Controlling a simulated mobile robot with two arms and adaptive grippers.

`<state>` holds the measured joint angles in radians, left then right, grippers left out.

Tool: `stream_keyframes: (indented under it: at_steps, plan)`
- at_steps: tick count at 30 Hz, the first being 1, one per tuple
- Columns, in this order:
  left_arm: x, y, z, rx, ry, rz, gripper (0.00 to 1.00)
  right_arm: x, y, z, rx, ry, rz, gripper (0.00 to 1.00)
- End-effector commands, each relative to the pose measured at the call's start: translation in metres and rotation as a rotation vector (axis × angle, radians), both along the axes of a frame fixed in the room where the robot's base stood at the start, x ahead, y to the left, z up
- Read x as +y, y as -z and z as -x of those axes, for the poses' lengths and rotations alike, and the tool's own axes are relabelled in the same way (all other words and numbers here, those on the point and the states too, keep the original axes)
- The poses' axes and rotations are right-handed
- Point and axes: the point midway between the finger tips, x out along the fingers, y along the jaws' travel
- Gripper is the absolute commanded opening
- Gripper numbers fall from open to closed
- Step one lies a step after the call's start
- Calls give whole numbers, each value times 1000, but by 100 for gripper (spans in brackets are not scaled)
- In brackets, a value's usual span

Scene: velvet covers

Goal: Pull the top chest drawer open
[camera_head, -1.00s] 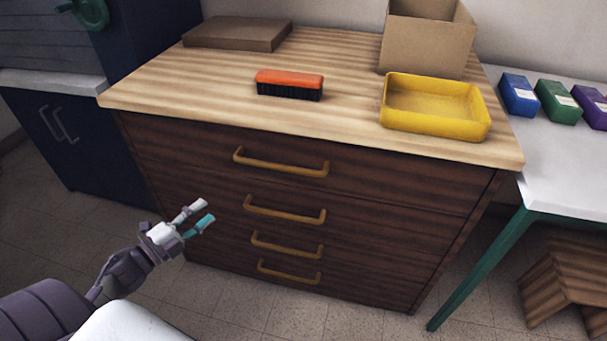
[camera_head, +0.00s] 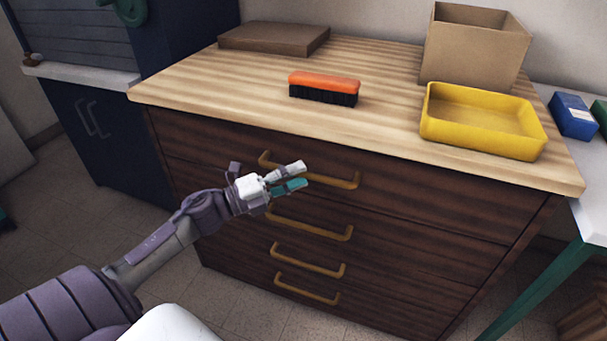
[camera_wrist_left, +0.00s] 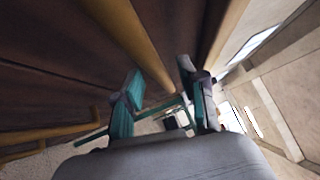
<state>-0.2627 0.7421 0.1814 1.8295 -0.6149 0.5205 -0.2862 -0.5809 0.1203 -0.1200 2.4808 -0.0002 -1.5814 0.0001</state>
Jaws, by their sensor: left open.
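The chest's top drawer (camera_head: 420,198) looks shut, its dark wood front flush with the chest. Its brass-coloured bar handle (camera_head: 338,182) is partly hidden behind my left gripper (camera_head: 304,175). That gripper is open, with its white and teal fingertips in front of the handle's middle in the head view. In the left wrist view, a brass bar (camera_wrist_left: 135,45), seemingly this handle, runs down toward the gap between the open fingers (camera_wrist_left: 160,92). I cannot tell whether they touch it. My right gripper is not in view.
Lower drawer handles (camera_head: 310,225) sit below. On the wooden top (camera_head: 250,92) are an orange brush (camera_head: 325,85), a yellow tray (camera_head: 480,142), an open cardboard box (camera_head: 470,55) and a flat brown box (camera_head: 270,38). A white table (camera_head: 590,215) stands at right.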

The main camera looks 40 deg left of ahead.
Motion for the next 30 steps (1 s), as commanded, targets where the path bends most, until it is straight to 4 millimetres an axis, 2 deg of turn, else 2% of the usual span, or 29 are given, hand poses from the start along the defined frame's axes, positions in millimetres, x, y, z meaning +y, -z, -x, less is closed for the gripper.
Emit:
stream_keyframes:
  at_steps: [6,15,23,30]
  plan:
    - [-10,-3,-16,0,0,0,41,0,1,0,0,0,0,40]
    - [-11,-3,-18,1,0,0,41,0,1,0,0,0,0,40]
    - [-11,-2,-18,1,0,0,0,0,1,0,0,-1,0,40]
    - [-11,-2,-18,1,0,0,0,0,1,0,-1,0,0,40]
